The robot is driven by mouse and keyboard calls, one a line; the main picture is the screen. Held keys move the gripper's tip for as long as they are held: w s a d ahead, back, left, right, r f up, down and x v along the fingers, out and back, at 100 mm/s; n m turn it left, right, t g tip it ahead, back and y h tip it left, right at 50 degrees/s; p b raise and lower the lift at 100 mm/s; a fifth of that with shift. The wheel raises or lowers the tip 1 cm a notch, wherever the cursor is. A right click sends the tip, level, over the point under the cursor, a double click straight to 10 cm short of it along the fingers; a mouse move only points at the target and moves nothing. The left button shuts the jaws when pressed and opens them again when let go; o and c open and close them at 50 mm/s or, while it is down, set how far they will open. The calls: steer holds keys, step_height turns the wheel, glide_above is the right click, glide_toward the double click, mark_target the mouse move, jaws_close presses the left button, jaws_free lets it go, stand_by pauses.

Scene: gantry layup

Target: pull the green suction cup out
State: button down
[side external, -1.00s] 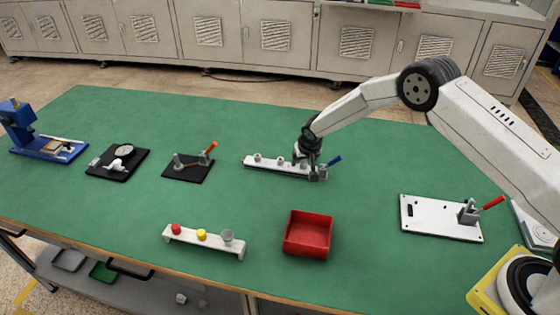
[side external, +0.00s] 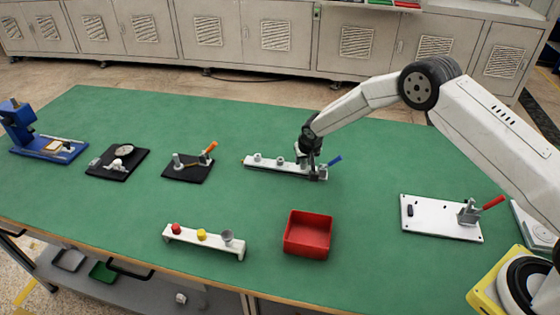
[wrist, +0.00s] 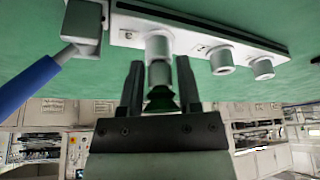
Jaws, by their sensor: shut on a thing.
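The green suction cup (wrist: 161,97) sits between my gripper's fingers in the wrist view, on a grey cylindrical fitting (wrist: 159,73). The fitting lines up with a grey socket (wrist: 158,45) on a white bar (wrist: 200,40). I cannot tell whether it is still seated in the socket. My gripper (wrist: 158,75) is shut on the cup's fitting. In the side view my gripper (side external: 309,164) is at the right end of the white bar (side external: 262,165), and the cup is hidden there.
A clamp with a blue handle (side external: 334,160) stands close at the bar's right end. Two more sockets (wrist: 222,62) are along the bar. A red bin (side external: 308,234) and a white rack (side external: 190,240) with red, yellow and grey pieces stand nearer the front.

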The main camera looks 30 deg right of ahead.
steer(key=shift+r, duration=1.65)
stand_by(0.8)
steer(key=shift+r, duration=1.65)
